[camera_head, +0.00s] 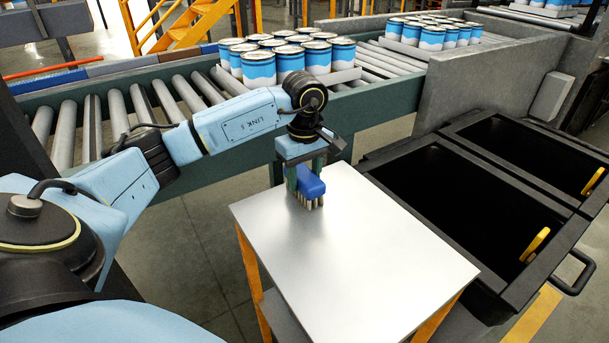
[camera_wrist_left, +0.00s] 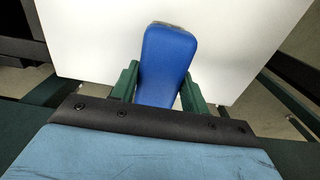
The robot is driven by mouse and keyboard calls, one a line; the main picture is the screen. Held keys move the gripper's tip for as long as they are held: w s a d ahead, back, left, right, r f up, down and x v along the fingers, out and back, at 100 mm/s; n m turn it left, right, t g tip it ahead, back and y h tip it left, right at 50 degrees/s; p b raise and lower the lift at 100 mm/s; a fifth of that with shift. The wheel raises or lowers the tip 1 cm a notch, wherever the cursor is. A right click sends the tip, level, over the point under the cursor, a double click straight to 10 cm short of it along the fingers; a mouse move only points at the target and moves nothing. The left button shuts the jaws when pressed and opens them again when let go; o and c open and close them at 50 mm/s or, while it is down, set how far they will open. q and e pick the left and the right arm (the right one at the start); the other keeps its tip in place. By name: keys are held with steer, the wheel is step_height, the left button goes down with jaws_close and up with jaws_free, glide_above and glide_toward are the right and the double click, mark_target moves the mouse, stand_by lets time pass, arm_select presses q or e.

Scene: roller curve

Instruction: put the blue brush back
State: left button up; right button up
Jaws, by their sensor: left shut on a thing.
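The blue brush (camera_head: 313,187) has a blue back and pale bristles pointing down. It is at the far left part of a small silver-topped table (camera_head: 370,255). My left gripper (camera_head: 305,178) is shut on the brush from above, one finger on each side. In the left wrist view the blue brush (camera_wrist_left: 168,55) lies between the two green fingers of the left gripper (camera_wrist_left: 165,88), with the pale table top (camera_wrist_left: 240,40) beyond it. The bristles are at or just above the table top; I cannot tell whether they touch. My right gripper is out of view.
A roller conveyor (camera_head: 120,110) runs behind the table, carrying trays of blue and white cans (camera_head: 290,58). Black open bins (camera_head: 460,195) with yellow handles (camera_head: 535,245) stand to the right. The rest of the table top is clear.

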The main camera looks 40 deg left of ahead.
mark_target(305, 174)
arm_select(q)
steer(key=shift+f, duration=0.1)
steer(key=o, duration=1)
steer(key=shift+c, duration=0.2)
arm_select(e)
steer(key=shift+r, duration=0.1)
arm_select(q)
steer(key=shift+r, duration=0.35)
step_height(305, 174, up, 12)
steer(key=p, duration=0.3)
steer(key=shift+f, duration=0.2)
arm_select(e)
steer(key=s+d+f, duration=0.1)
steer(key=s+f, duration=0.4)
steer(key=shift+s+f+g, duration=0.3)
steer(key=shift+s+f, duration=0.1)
